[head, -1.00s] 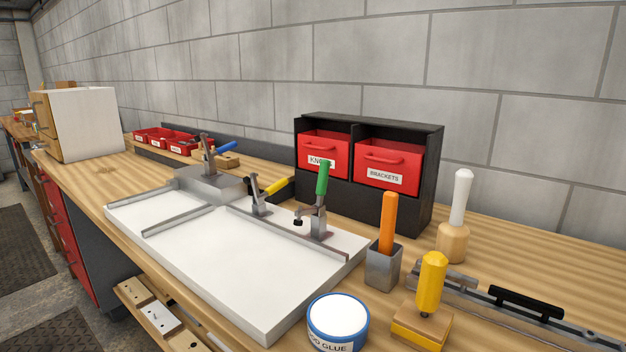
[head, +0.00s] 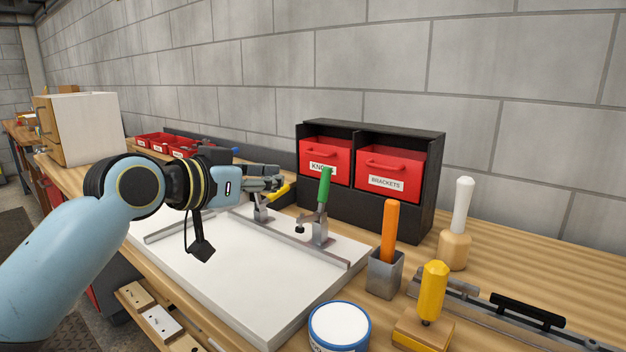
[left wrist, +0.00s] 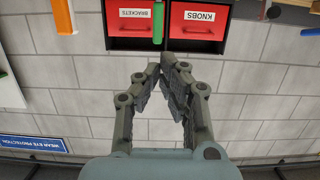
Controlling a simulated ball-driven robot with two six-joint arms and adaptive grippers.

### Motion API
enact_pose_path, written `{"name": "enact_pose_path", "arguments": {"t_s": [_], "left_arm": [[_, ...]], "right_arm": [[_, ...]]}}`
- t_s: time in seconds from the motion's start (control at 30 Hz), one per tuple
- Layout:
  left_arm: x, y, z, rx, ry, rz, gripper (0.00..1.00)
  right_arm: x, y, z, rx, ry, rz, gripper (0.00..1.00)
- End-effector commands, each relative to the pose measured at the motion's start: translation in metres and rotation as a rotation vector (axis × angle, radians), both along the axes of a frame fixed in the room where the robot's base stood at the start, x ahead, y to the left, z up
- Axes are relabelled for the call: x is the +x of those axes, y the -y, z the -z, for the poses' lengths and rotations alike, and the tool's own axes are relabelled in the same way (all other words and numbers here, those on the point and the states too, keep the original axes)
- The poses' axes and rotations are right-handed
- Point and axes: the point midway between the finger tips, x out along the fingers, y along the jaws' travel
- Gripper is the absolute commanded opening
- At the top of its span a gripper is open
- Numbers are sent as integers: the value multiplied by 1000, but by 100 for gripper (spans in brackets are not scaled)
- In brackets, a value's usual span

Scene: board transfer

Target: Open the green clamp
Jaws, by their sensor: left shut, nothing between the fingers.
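The green clamp (head: 325,189) stands on the rail along the back of the white board (head: 251,289). Its green handle points up, and its grey base and arm sit on the rail. In the left wrist view the green handle (left wrist: 157,23) shows beyond my fingertips. My left gripper (head: 282,183) is shut and empty, to the left of the green handle and apart from it. Its fingers show close together in the left wrist view (left wrist: 163,72). The yellow clamp (head: 279,191) is partly hidden behind my left gripper. My right gripper is in neither view.
A black cabinet (head: 378,211) with red drawers marked KNOBS and BRACKETS stands behind the green clamp. To its right are an orange-handled tool (head: 389,232) in a grey holder, a yellow-handled tool (head: 432,291) and a white-handled tool (head: 461,210). A glue tub (head: 339,322) is at the front.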

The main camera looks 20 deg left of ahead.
Motion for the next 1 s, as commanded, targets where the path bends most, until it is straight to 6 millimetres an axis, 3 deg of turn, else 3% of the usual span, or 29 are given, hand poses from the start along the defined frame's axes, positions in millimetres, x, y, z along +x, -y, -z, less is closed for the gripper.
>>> {"name": "enact_pose_path", "arguments": {"t_s": [0.3, 0.5, 0.7, 1.0], "left_arm": [[63, 24, 16, -4, -3, 0, 0], [92, 34, 25, -2, -4, 0, 0], [105, 38, 29, 0, -3, -1, 0], [106, 39, 29, 0, -3, -1, 0]], "right_arm": [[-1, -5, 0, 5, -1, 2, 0], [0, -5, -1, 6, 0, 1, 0], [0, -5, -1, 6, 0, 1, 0], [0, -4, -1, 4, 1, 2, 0]]}}
